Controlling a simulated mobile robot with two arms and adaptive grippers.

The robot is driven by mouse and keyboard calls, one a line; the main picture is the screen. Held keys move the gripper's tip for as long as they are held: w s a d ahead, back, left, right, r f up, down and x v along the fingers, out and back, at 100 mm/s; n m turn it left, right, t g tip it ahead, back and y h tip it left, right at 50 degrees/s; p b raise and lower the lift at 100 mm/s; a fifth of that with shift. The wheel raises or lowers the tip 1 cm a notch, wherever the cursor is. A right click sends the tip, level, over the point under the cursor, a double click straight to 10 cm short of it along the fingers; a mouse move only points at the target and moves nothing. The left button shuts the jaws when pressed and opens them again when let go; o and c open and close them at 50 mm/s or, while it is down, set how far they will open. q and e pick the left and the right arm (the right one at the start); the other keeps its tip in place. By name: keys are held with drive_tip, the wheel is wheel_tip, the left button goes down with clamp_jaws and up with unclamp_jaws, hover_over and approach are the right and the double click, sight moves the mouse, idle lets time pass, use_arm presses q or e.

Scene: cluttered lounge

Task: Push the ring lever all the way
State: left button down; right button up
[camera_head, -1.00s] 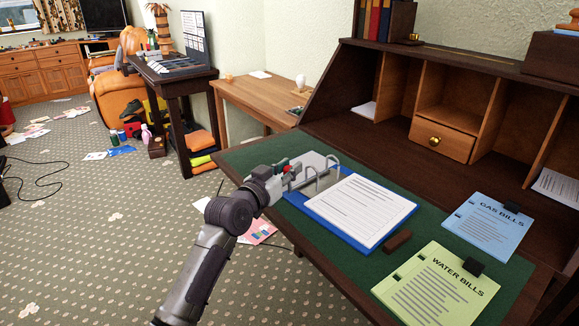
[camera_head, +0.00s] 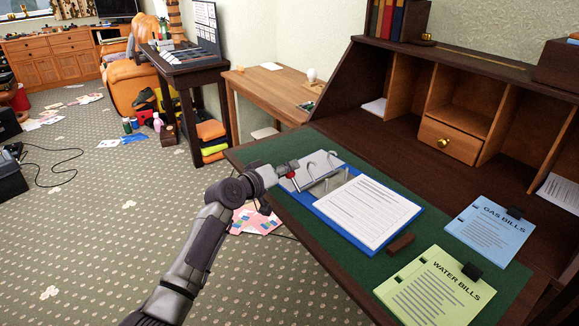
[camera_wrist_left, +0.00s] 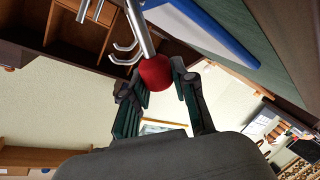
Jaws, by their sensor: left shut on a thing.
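The blue ring binder (camera_head: 322,214) lies open on the desk with a lined white page (camera_head: 366,210) on its right part. Its metal rings (camera_head: 331,156) stand up as curved hooks, and they also show in the wrist view (camera_wrist_left: 124,50). The lever (camera_wrist_left: 139,28) is a silver bar ending in a red ball knob (camera_wrist_left: 155,73). My left gripper (camera_wrist_left: 158,80) is shut on the red knob, with one dark finger on each side. In the head view, my left gripper (camera_head: 290,172) is at the binder's left side and partly hides the knob. My right gripper is not in view.
The green desk mat (camera_head: 400,272) holds a blue gas bills sheet (camera_head: 489,230), a green water bills sheet (camera_head: 434,288) and a small brown block (camera_head: 401,243). Wooden pigeonholes with a drawer (camera_head: 448,140) rise behind. Papers (camera_head: 258,221) lie on the floor left of the desk.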

use_arm(q)
drive_tip(key=shift+w+a+f+n, duration=0.15)
drive_tip(key=shift+w+f+n, duration=0.05)
drive_tip(key=shift+n, duration=0.2)
idle(0.3)
drive_tip(key=c, duration=0.9)
unclamp_jaws()
drive_tip(key=v, duration=1.2)
drive_tip(key=shift+f, duration=0.1)
